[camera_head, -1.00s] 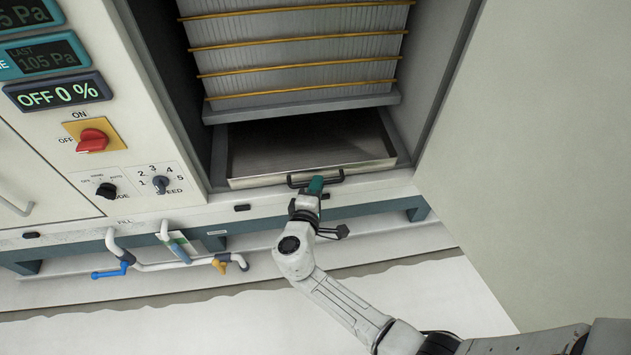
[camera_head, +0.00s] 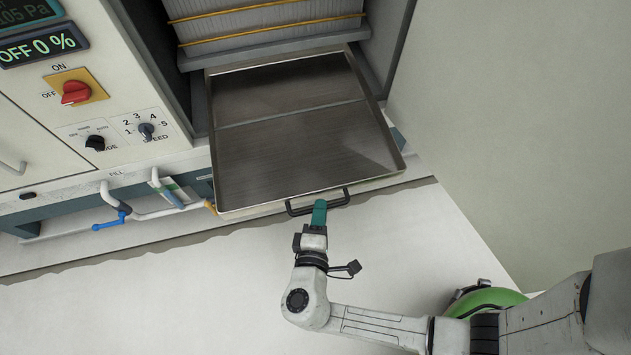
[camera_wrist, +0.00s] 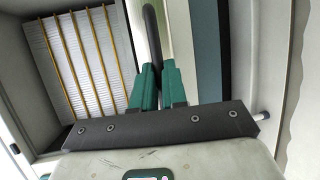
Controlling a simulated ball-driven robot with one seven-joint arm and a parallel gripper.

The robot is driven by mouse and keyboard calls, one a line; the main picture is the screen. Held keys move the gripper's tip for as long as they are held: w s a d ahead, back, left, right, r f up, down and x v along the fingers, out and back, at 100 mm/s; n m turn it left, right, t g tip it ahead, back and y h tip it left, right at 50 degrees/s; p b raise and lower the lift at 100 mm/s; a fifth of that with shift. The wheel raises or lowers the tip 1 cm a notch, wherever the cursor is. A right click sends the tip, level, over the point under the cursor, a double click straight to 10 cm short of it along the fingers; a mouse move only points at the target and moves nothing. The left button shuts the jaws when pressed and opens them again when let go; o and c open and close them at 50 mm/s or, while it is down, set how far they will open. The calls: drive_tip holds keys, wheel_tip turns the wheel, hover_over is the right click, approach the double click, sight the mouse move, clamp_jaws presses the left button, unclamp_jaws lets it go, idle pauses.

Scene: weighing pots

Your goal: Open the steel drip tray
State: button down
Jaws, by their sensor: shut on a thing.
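The steel drip tray (camera_head: 290,145) is a shallow, empty-looking metal tray, slid far out of the cabinet below the pleated filter. Its back end is still under the filter. A dark bar handle (camera_head: 300,211) is on its front edge. My gripper (camera_head: 319,207), with green fingers, is shut on this handle. In the wrist view, the dark handle (camera_wrist: 152,38) runs up from between my green fingers (camera_wrist: 158,75). The fingers hide the part of the handle between them.
An open door panel (camera_head: 500,110) stands to the right of the tray. The control panel has a red switch (camera_head: 76,92) and knobs at the left. White pipes with a blue valve (camera_head: 108,222) run low on the left. Pale floor (camera_head: 160,300) in front is clear.

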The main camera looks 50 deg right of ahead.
drive_tip(key=shift+s+a, duration=0.2)
drive_tip(key=shift+s, duration=0.05)
drive_tip(key=c, duration=1.2)
unclamp_jaws()
drive_tip(key=p+v, duration=0.2)
drive_tip(key=v, duration=0.8)
drive_tip(key=shift+s+a, duration=0.2)
drive_tip(key=shift+a, duration=0.15)
